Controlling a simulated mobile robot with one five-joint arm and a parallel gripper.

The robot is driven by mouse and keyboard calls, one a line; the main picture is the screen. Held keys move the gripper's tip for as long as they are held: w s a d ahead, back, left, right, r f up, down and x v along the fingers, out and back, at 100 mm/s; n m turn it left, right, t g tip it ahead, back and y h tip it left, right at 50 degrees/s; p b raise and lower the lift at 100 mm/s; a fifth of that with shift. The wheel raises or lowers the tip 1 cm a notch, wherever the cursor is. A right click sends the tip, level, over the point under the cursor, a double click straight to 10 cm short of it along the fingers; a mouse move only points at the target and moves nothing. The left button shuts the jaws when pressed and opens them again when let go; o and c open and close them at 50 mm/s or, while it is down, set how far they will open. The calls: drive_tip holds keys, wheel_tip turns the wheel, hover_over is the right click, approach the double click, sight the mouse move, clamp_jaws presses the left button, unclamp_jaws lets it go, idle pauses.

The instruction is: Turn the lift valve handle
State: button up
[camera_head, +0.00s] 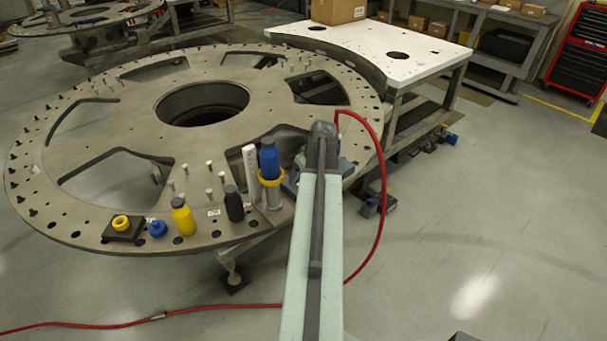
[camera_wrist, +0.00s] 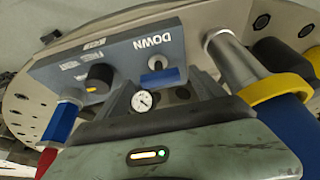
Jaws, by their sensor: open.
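In the wrist view, a blue-grey valve box (camera_wrist: 110,62) marked "DOWN" stands on the turret plate (camera_wrist: 290,22). Its face carries a black round knob (camera_wrist: 99,78) and a small silver fitting (camera_wrist: 155,64) below the lettering. In the head view the valve box (camera_head: 346,166) is mostly hidden behind my arm, and the gripper is hidden too.
Black (camera_head: 234,205) and yellow (camera_head: 182,217) bottles stand along the near rim. A red hose (camera_head: 383,170) loops right of my arm.

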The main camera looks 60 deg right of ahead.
drive_tip(key=p+v, duration=0.7)
drive_tip(key=shift+r, duration=0.35)
drive_tip(key=shift+s, duration=0.1)
drive_tip(key=shift+a+f, duration=0.1)
